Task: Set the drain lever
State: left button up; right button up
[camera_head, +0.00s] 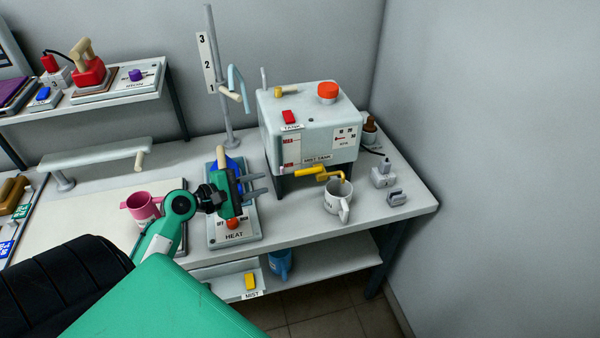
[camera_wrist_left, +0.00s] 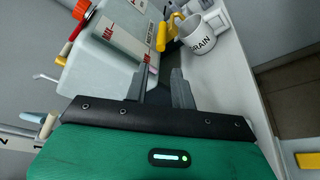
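The yellow drain lever (camera_head: 333,174) sticks out from the lower front of the white mist tank (camera_head: 312,118), above a white mug (camera_head: 331,205). It also shows in the left wrist view (camera_wrist_left: 162,36), beside the mug marked DRAIN (camera_wrist_left: 205,42). My left gripper (camera_head: 264,184) is left of the lever, over the HEAT board, with its fingers pointing right. In the left wrist view its two fingers (camera_wrist_left: 161,85) are apart with nothing between them, and the lever is beyond the tips. My right gripper is not in view.
The HEAT board (camera_head: 246,226) lies under my left gripper. A pink mug (camera_head: 142,205) stands to the left, and a tall post (camera_head: 218,70) rises behind. Grey plugs (camera_head: 397,198) sit near the table's right edge. A lower shelf holds a MIST tray (camera_head: 232,287).

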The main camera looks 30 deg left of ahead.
aim_at(294, 175)
pick_arm(q)
jog(key=p+x, duration=0.2)
jog(key=x, duration=1)
jog(key=shift+w+d, duration=0.2)
jog(key=shift+w+d+f, duration=0.2)
jog(key=shift+w+f, duration=0.05)
jog(key=shift+w, duration=0.2)
grip_shut()
